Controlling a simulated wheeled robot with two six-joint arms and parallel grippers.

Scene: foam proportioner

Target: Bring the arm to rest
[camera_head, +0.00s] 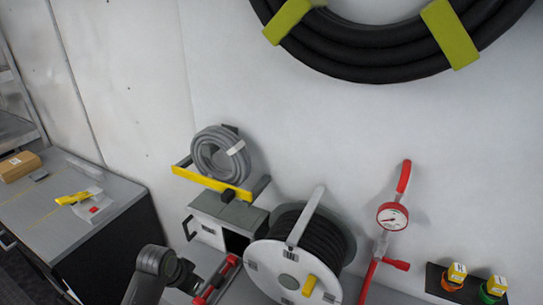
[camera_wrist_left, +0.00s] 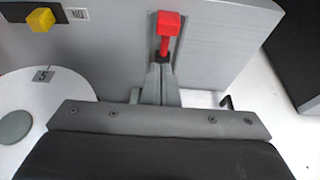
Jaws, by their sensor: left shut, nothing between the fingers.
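My left arm (camera_head: 152,272) shows as a dark grey link at the bottom of the head view, left of the hose reel. In the left wrist view my left gripper (camera_wrist_left: 154,92) is shut, its grey fingers together with nothing held between them. Just beyond the fingertips is a red lever (camera_wrist_left: 168,28) in a slot of a grey panel (camera_wrist_left: 225,65). The picture does not settle whether the fingertips touch the lever. My right gripper shows in neither view.
A hose reel (camera_head: 288,268) stands near the arm; a red-capped bar (camera_head: 225,277) lies between them. A grey box (camera_head: 228,218) carries a coiled hose (camera_head: 219,152). A red gauge fitting (camera_head: 392,216) is right. A cabinet (camera_head: 42,215) stands left.

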